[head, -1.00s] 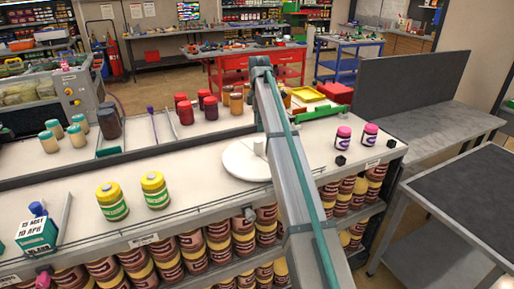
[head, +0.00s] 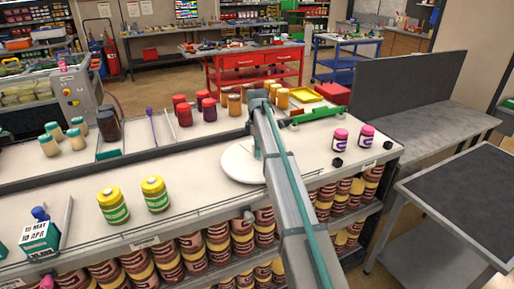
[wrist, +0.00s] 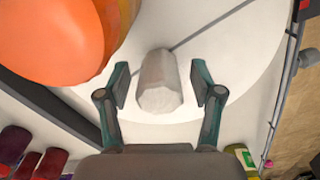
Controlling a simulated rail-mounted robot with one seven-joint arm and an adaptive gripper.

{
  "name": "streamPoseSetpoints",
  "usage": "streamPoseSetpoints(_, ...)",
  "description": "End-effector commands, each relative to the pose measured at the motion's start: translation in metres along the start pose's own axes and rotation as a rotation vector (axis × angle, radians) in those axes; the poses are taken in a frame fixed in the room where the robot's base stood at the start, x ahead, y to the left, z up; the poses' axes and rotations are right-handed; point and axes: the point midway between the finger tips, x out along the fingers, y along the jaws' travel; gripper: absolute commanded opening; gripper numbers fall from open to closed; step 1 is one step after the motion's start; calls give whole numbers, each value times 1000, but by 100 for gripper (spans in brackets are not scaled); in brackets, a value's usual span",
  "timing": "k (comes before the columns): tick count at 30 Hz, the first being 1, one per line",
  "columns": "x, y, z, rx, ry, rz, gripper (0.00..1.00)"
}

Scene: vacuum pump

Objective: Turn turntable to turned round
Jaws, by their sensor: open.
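The turntable is a round white disc on the pale bench top; its left part (head: 237,164) shows in the head view, and my arm covers the rest. In the wrist view its white surface (wrist: 228,58) fills the upper middle, crossed by a thin dark line. A pale faceted knob (wrist: 160,82) stands on it. My gripper (wrist: 161,84) is open, with one finger on each side of the knob and visible gaps on both sides. In the head view a teal finger shows beside my arm over the disc.
A large orange rounded object (wrist: 65,40) is close at upper left in the wrist view.

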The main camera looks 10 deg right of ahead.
Motion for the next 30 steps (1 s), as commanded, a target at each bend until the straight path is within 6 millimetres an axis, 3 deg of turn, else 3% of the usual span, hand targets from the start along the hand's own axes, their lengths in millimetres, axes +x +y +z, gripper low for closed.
streamPoseSetpoints(11,6,0,0,0,0,0,66)
streamPoseSetpoints(23,6,0,0,0,0,-1,0)
streamPoseSetpoints(30,6,0,-1,-2,0,-1,0)
